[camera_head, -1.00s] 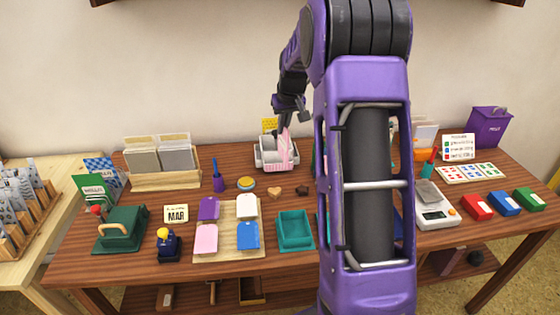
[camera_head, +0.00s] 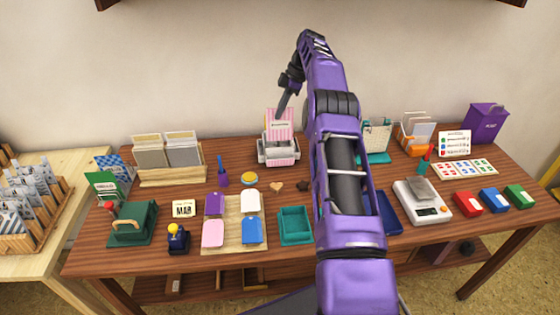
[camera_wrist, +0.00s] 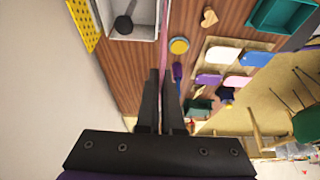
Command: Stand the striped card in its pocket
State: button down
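The striped card (camera_head: 279,131), pink and white with a pale label, is upright in the head view, its lower part at the grey holder (camera_head: 279,159). The wrist view shows the card (camera_wrist: 164,38) edge-on as a thin pink strip. My gripper (camera_head: 281,112) is at the card's upper part, pointing down. In the wrist view its two dark fingers (camera_wrist: 162,74) are close together with the card between their tips. The grey holder (camera_wrist: 146,36) is beside the card there. I cannot tell whether the card's bottom edge is inside a pocket or above it.
A yellow dotted card (camera_wrist: 84,22) is beside the holder. A round yellow pad (camera_head: 249,179) and a wooden heart (camera_head: 277,187) lie in front. A teal wire rack (camera_head: 376,137) stands right of my arm. A wooden card rack (camera_head: 172,177) stands left.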

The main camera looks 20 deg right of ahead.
aim_at(289, 118)
notch_tip(289, 118, down, 10)
jog(key=shift+r+b, duration=0.1)
jog(key=shift+b, duration=0.6)
jog(key=shift+f, duration=0.25)
jog(key=c, duration=1.1)
grip_release()
jog(key=shift+r, duration=0.35)
jog(key=p+v, duration=0.1)
jog(key=v, duration=0.6)
jog(key=shift+d+r, duration=0.1)
